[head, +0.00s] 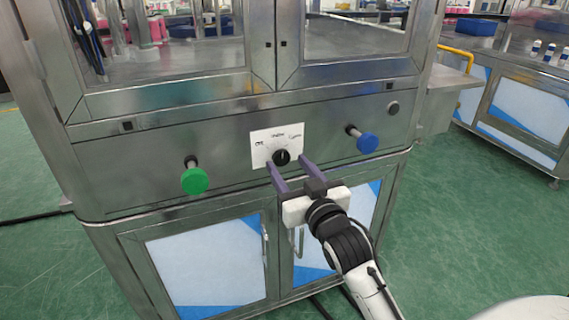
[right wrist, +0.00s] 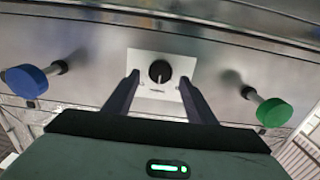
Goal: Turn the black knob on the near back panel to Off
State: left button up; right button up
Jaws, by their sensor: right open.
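The black knob (head: 282,157) sits on a white label plate (head: 265,138) on the steel back panel, between the green and blue buttons. In the right wrist view the knob (right wrist: 160,71) shows a pale pointer line and lies beyond and between my fingertips. My right gripper (head: 289,164) is open, with its two purple fingers on either side of the knob; in the right wrist view the fingers (right wrist: 159,80) enclose nothing. I cannot tell whether they touch the panel. The plate's lettering is too small to read surely. My left gripper is not in view.
A green button (head: 194,180) sticks out left of the plate and a blue button (head: 367,142) right of it. Cabinet doors with handles (head: 299,242) are below. Glazed doors are above. Green floor (head: 450,230) is free to the right.

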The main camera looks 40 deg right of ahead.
aim_at(282, 158)
jog(key=shift+x, duration=1.65)
jog(key=shift+c, duration=0.2)
jog(key=c, duration=1)
